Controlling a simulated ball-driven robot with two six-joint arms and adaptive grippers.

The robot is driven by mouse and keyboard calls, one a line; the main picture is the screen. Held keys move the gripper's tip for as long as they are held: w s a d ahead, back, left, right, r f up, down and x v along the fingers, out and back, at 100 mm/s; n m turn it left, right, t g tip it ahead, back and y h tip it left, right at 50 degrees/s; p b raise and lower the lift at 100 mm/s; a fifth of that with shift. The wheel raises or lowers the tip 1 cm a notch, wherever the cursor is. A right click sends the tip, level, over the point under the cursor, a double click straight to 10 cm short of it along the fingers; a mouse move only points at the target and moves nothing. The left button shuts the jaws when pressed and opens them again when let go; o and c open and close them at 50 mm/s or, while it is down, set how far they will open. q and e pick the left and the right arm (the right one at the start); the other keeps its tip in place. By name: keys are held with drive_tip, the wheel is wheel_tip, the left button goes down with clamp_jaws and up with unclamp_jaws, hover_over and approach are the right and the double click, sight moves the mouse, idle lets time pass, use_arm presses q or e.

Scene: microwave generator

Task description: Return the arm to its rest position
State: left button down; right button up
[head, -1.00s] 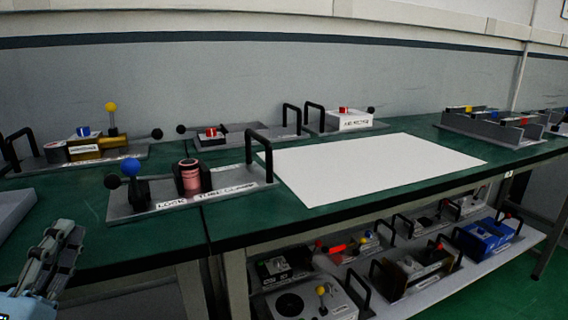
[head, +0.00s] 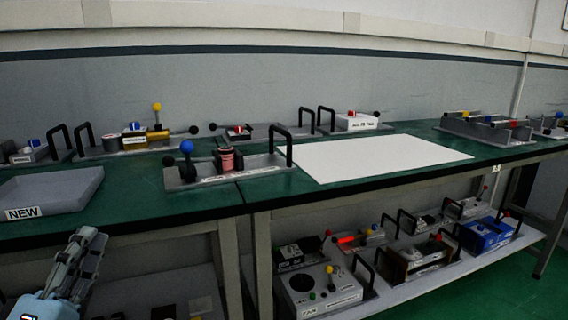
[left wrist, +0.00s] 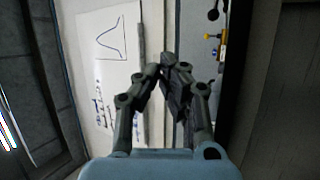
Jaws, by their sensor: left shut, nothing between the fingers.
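My left gripper (head: 88,240) is at the lower left of the head view, in front of the green table's front edge and apart from it. It is shut and empty. In the left wrist view its fingers (left wrist: 168,72) meet at the tips with nothing between them. Behind them in that view is a whiteboard (left wrist: 108,50) with a drawn curve and some writing. My right gripper is in neither view.
The green table (head: 140,222) runs across the head view. It bears a grey tray labelled NEW (head: 60,187), a plate with a blue-knobbed lever (head: 187,148), and a white sheet (head: 380,157). Several devices stand on the lower shelf (head: 420,275). Green floor is free at the lower right.

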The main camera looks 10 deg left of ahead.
use_arm(q)
wheel_tip(320, 180, down, 19)
drive_tip(key=m+g+h, duration=0.1)
drive_tip(key=m+g, duration=0.2)
drive_tip(key=g, duration=0.2)
drive_tip(key=s+d+f+m+g, duration=0.1)
drive_tip(key=s+f+m+g, duration=0.15)
drive_tip(key=f, duration=0.65)
drive_tip(key=s+d+f+m+g, duration=0.1)
drive_tip(key=s+f+m+g, duration=0.2)
drive_tip(key=f, duration=0.5)
drive_tip(key=s+f+m+g, duration=0.2)
drive_tip(key=s+f+g, duration=0.2)
drive_tip(key=s, duration=0.6)
drive_tip(key=s+d+f+m+g, duration=0.1)
drive_tip(key=s+f+m+g, duration=0.2)
drive_tip(key=s+f, duration=0.5)
drive_tip(key=s+d+f+m+g+h, duration=0.1)
drive_tip(key=s+f+m+g, duration=0.2)
drive_tip(key=s, duration=1)
wheel_tip(320, 180, down, 3)
drive_tip(key=shift+d+f+g, duration=0.1)
drive_tip(key=shift+d+g, duration=0.05)
drive_tip(key=shift+g, duration=0.8)
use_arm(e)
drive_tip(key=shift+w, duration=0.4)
